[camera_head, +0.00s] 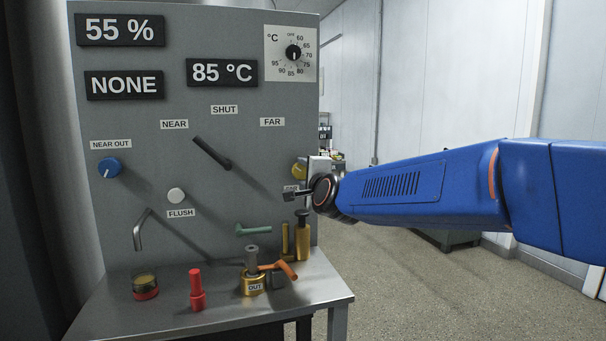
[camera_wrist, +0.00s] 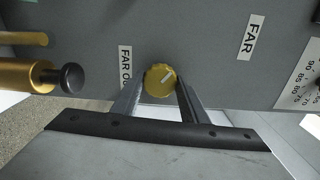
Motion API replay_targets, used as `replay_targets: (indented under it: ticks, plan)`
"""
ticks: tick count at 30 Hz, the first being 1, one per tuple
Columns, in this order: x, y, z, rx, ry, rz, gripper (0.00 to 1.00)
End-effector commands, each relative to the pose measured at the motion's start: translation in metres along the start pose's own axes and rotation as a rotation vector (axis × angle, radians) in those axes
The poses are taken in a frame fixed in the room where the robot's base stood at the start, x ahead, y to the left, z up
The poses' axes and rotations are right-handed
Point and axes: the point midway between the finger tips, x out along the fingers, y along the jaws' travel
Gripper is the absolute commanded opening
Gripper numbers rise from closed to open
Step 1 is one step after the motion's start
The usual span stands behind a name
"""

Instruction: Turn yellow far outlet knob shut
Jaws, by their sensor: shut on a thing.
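The yellow far outlet knob (camera_wrist: 160,80) sits on the grey panel beside the partly hidden "FAR OUT" label (camera_wrist: 125,68) in the wrist view. It carries a pale pointer mark, slanted in that view. My gripper (camera_wrist: 159,88) has a finger on each side of the knob and is shut on it. In the head view the knob (camera_head: 298,170) is partly hidden behind my gripper (camera_head: 300,188) at the panel's right edge.
The panel holds a blue near outlet knob (camera_head: 108,168), a black lever (camera_head: 212,153) and a white flush button (camera_head: 176,195). Below the knob stand a brass cylinder with a black top (camera_head: 303,238) and several items on the metal table (camera_head: 320,296). Open floor lies to the right.

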Motion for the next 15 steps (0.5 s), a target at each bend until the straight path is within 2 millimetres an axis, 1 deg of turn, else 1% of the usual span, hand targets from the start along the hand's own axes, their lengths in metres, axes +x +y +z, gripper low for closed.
replay_targets:
  ticks: [15]
  plan:
    - [0.0,0.0016,-0.0006,0.489,0.001,0.001,0.17]
